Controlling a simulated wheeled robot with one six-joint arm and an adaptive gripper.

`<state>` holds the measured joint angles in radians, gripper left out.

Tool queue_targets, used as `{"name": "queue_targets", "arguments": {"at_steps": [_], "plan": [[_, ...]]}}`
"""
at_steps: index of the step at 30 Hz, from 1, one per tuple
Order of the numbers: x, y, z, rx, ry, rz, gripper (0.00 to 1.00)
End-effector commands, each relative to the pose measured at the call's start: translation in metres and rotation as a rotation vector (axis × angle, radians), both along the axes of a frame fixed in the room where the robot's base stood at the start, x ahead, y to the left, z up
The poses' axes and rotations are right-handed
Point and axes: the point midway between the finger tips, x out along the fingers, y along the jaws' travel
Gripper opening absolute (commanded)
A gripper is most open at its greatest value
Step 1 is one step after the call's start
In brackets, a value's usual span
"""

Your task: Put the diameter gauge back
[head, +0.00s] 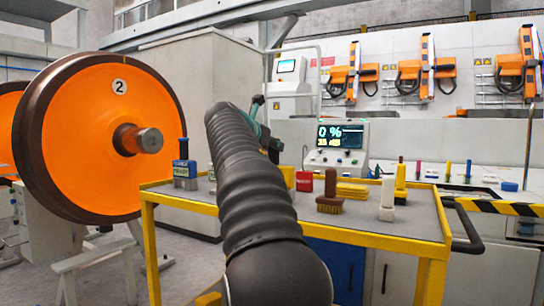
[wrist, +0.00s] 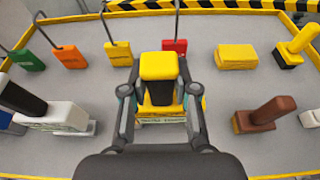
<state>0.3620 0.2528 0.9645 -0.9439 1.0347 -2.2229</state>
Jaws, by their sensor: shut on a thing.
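In the wrist view my gripper (wrist: 160,100) is shut on an upright tool with a yellow cap (wrist: 158,66) and a black and yellow lower part; I take it as the diameter gauge. Its label is too small to read. The grey tray top (wrist: 205,25) lies below it. I cannot tell whether the tool touches the tray. In the head view my black arm reaches over the yellow-framed cart (head: 418,244) and hides the held tool and most of the gripper.
Around the held tool stand a red tag (wrist: 175,47), a yellow block (wrist: 236,57), a brown brush (wrist: 265,115) and a white tool with a black handle (wrist: 62,117). Green, orange and yellow tags line the back left. An orange wheel (head: 90,150) stands left of the cart.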

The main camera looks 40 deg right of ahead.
Motion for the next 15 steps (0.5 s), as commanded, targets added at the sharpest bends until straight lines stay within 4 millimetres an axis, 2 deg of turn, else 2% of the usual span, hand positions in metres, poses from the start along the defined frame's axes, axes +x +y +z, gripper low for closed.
{"name": "queue_targets", "arguments": {"at_steps": [10, 11, 13, 14, 15], "plan": [[-0.0008, 0.0003, -0.0082, 0.001, -0.002, -0.001, 0.00], [-0.0003, 0.0002, -0.0097, 0.002, 0.000, 0.000, 0.31], [-0.0002, 0.0002, -0.0098, 0.002, 0.001, 0.000, 0.48], [-0.0002, 0.0001, -0.0096, 0.002, 0.001, 0.000, 0.53], [-0.0003, 0.0001, -0.0095, 0.002, 0.001, 0.000, 0.53]]}}
